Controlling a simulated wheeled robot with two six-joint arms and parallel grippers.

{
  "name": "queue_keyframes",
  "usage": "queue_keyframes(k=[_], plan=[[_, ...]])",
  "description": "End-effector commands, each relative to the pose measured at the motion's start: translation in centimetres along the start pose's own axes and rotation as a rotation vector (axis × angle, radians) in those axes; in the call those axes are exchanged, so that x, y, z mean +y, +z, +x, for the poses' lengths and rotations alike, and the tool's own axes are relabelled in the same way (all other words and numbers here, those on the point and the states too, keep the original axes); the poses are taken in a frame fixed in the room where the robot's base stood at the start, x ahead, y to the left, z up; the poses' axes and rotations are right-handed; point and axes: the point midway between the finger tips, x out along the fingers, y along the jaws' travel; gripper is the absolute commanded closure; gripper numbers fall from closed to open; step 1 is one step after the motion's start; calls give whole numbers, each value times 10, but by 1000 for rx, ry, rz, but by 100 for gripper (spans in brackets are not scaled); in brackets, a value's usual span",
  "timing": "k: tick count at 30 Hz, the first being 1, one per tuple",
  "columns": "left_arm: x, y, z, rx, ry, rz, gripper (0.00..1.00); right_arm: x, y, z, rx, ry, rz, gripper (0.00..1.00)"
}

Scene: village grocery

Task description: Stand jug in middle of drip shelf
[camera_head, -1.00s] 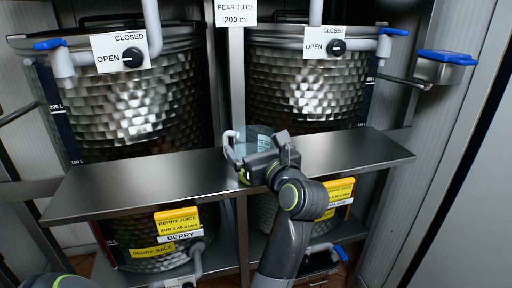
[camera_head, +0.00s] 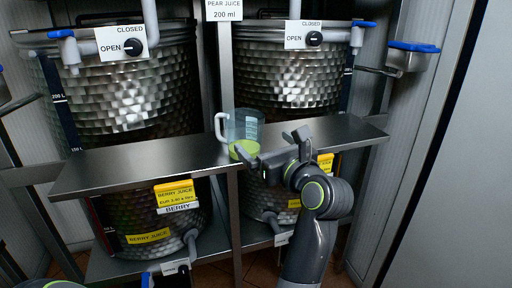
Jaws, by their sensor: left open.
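The jug (camera_head: 247,128) is clear, with measuring marks, a white handle on its left and yellow-green liquid at the bottom. It stands upright on the steel drip shelf (camera_head: 140,161), near the middle of its length, in front of the post between the tanks. My right gripper is not in view.
Two dimpled steel tanks stand behind, left (camera_head: 128,90) and right (camera_head: 292,75), with blue-handled taps above the shelf. A PEAR JUICE sign (camera_head: 223,10) is on the central post. The shelf is bare on both sides of the jug. Yellow berry labels (camera_head: 177,194) hang below.

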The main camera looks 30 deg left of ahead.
Motion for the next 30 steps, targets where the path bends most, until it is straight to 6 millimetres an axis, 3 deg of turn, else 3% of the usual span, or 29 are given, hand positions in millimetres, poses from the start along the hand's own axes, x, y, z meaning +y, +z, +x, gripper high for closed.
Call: queue_keyframes(k=[7, 13, 17, 21, 23, 25, 27, 29, 30], plan=[[-1, 0, -1, 0, 0, 0, 0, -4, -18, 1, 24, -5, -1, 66], [9, -3, 5, -75, 47, 91, 0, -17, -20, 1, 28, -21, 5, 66], [25, -8, 13, -281, 143, 362, 0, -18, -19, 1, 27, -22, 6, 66], [23, -27, 8, -576, 218, 826, 0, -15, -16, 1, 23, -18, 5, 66], [12, -48, 4, -697, 216, 1054, 0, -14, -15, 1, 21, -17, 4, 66], [-8, -94, 0, -828, 172, 1348, 0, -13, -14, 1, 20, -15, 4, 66], [-29, -165, -3, -938, 70, 1644, 0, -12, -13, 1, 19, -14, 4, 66], [-38, -225, -4, -996, -33, 1833, 0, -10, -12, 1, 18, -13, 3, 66], [-40, -266, -6, -1028, -108, 1945, 0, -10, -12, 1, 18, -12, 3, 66]])
